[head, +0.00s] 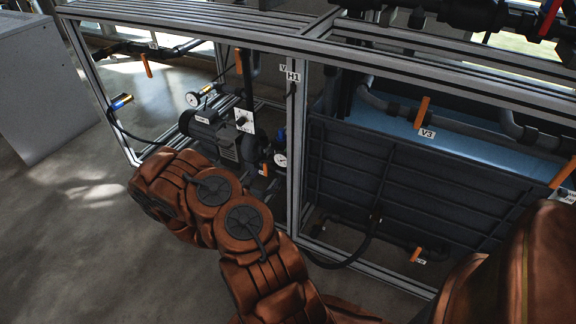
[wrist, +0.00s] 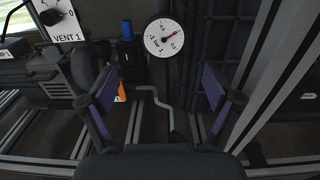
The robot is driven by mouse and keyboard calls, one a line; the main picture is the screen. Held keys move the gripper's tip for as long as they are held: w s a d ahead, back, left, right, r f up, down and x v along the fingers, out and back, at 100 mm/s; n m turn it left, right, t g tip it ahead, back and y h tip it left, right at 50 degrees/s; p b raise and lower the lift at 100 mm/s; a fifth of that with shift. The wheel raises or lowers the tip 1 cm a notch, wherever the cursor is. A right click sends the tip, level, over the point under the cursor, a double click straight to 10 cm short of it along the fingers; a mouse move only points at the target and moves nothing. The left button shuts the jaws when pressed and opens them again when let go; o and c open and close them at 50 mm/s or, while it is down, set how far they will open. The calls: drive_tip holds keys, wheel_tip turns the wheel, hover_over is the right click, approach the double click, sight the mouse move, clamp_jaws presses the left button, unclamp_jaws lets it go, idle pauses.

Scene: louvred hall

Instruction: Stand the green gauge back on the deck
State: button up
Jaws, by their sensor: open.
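No green gauge shows in either view. A bent grey rod shows between the fingers. In the head view white dial gauges sit on the rig at the left (head: 193,99) and near the middle post (head: 280,160). My arm hides the gripper there. I cannot tell which surface is the deck.
A metal-framed rig (head: 296,150) surrounds the pipework, with upright posts and top rails close to my arm. A VENT 1 switch plate (wrist: 62,22) is at upper left in the wrist view. A dark ribbed panel (head: 390,185) fills the right bay. Open floor (head: 70,230) lies left.

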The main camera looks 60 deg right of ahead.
sight(281, 161)
drive_tip(key=d+b, duration=0.3)
drive_tip(key=d, duration=0.5)
drive_tip(key=shift+s+d+f, duration=0.1)
drive_tip(key=shift+d, duration=0.05)
drive_tip(key=shift+d+b, duration=0.55)
drive_tip(key=shift+d, duration=0.45)
clamp_jaws()
drive_tip(key=a+p, duration=0.2)
drive_tip(key=a, duration=0.5)
drive_tip(key=shift+p, duration=0.4)
idle(0.5)
drive_tip(key=shift+r, duration=0.2)
